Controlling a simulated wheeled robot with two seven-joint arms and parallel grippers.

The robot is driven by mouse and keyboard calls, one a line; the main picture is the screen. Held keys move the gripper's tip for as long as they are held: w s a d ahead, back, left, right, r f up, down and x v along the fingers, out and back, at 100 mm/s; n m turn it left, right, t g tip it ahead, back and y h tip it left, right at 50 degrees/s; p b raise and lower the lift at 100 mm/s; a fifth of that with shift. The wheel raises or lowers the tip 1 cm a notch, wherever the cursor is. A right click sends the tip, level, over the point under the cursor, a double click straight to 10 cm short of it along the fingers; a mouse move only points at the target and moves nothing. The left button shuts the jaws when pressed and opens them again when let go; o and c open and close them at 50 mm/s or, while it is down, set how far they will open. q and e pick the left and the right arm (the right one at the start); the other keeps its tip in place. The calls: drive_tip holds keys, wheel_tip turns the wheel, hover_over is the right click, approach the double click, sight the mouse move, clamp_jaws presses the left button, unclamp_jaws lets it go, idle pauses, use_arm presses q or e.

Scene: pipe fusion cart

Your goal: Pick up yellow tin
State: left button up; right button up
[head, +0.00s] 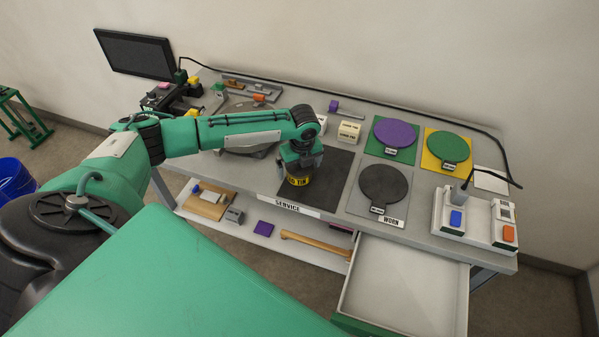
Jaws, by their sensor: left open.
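The yellow tin (299,189) stands on the dark mat (327,190) behind the SERVICE label, with dark lettering on its side. My left gripper (299,172) is directly above the tin, pointing down. Its fingers are open and reach down to about the tin's top. The gripper hides the tin's upper part, so I cannot tell whether the fingers touch it. My right gripper is not in view.
Purple (397,131), green (447,147) and dark grey (384,186) discs lie on the right of the cart. A white device (472,213) stands at the right edge. An open drawer (405,290) juts out at the front right. Small labelled boxes (349,132) stand behind the mat.

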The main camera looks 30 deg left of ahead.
use_arm(q)
drive_tip(key=c, duration=1.1)
drive_tip(key=shift+r, duration=0.15)
